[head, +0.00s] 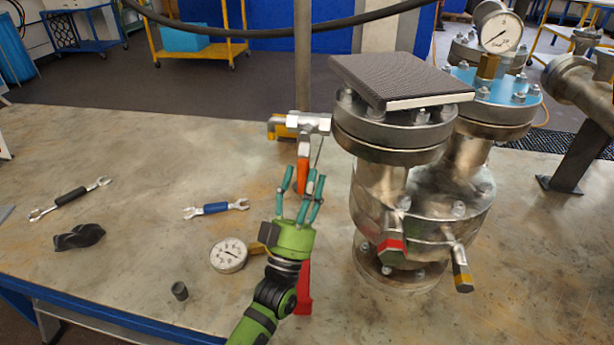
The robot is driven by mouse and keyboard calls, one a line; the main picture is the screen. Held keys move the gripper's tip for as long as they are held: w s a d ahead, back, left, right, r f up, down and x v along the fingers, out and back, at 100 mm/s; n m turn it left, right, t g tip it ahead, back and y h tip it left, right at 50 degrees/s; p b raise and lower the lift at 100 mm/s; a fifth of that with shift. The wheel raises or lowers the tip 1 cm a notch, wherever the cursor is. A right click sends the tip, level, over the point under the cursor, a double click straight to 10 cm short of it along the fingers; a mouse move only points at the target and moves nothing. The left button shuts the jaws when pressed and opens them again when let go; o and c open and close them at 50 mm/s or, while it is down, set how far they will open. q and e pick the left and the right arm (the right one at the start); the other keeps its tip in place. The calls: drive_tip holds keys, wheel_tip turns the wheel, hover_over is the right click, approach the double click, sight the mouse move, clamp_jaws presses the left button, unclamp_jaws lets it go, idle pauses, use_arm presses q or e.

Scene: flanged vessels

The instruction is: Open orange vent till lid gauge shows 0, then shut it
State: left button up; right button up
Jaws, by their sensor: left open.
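The orange vent handle (303,173) hangs down from a silver valve fitting (312,122) left of the flanged vessel (425,205). My left gripper (303,183), green with teal fingers, is open, with its fingers around the lower part of the handle. I cannot tell whether they touch it. The lid gauge (500,31) stands above the blue lid flange (495,88) at the upper right. Its dial faces me, but the reading is too small to be sure of. My right gripper is not in view.
A dark flat slab (400,78) lies on the left flange. A loose gauge (229,254), a blue-grip wrench (216,208), a black-grip wrench (70,197), a black lump (79,237) and a small dark cylinder (180,291) lie on the table (130,150). The table's left back is clear.

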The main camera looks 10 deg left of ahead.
use_arm(q)
drive_tip(key=v, duration=1.1)
idle(1.0)
